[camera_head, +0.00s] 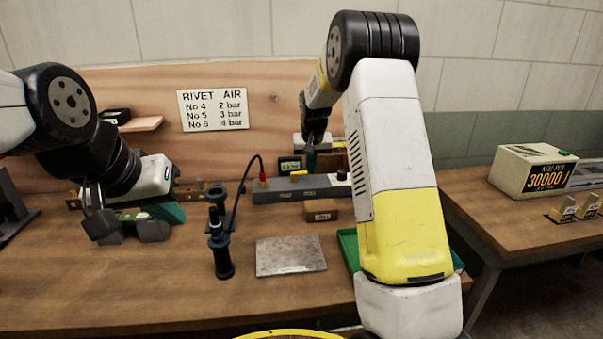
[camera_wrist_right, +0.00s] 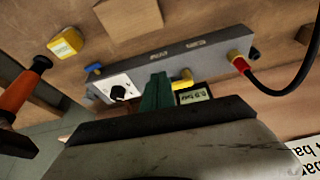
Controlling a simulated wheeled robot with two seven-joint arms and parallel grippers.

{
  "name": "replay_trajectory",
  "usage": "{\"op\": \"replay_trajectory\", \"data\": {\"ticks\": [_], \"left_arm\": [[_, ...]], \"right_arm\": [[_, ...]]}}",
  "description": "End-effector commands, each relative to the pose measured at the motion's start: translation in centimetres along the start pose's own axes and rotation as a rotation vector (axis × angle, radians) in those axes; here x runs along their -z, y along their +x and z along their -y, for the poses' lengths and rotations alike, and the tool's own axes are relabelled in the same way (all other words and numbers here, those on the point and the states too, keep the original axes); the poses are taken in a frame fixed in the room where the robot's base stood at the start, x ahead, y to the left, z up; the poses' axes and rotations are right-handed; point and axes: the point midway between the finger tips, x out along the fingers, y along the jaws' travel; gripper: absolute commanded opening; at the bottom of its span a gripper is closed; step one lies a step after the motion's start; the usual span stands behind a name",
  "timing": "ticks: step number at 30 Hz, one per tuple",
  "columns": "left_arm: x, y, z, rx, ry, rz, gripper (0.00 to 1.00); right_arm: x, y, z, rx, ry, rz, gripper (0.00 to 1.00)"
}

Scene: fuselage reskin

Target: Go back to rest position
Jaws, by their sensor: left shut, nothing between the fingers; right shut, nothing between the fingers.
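My left arm comes in from the left over the bench. Its gripper (camera_head: 167,212), with green fingers, is shut and empty, low over the left part of the bench and beside dark grey blocky parts. My right arm reaches from the lower right towards the back wall. Its gripper (camera_head: 310,160) is partly hidden in the head view, near the grey panel box with a lit display. In the right wrist view the green fingers (camera_wrist_right: 157,92) are together with nothing between them, in front of that panel box (camera_wrist_right: 205,50).
The wooden bench (camera_head: 120,290) holds a dark upright tool (camera_head: 220,245), a flat metal plate (camera_head: 290,255) and a green tray (camera_head: 348,248) partly behind my right arm. A sign (camera_head: 213,108) hangs on the back board. A second bench (camera_head: 500,225) carries a counter box (camera_head: 530,170).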

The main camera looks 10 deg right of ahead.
Motion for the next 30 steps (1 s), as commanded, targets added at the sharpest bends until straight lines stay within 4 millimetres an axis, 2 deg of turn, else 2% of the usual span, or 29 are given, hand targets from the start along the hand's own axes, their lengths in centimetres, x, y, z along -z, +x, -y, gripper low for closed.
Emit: {"op": "replay_trajectory", "data": {"ticks": [3,13,17,20,24,30], "left_arm": [[0.0,0.0,0.0,0.000,0.000,0.000,0.00],[0.0,0.0,0.0,0.000,0.000,0.000,0.00],[0.0,0.0,0.0,0.000,0.000,0.000,0.00],[0.0,0.0,0.0,0.000,0.000,0.000,0.00],[0.0,0.0,0.0,0.000,0.000,0.000,0.00],[0.0,0.0,0.0,0.000,0.000,0.000,0.00]], "right_arm": [[0.1,-2.2,0.0,0.001,0.000,-0.003,0.00],[-0.5,-6.0,-0.4,0.010,0.004,-0.002,0.00],[-2.4,-9.9,-0.9,0.049,0.014,-0.014,0.00],[-5.2,-14.0,-1.5,0.090,0.017,-0.027,0.00],[-10.1,-19.2,-1.8,0.145,0.008,-0.047,0.00],[-18.1,-24.7,-2.1,0.201,-0.021,-0.086,0.00]]}}
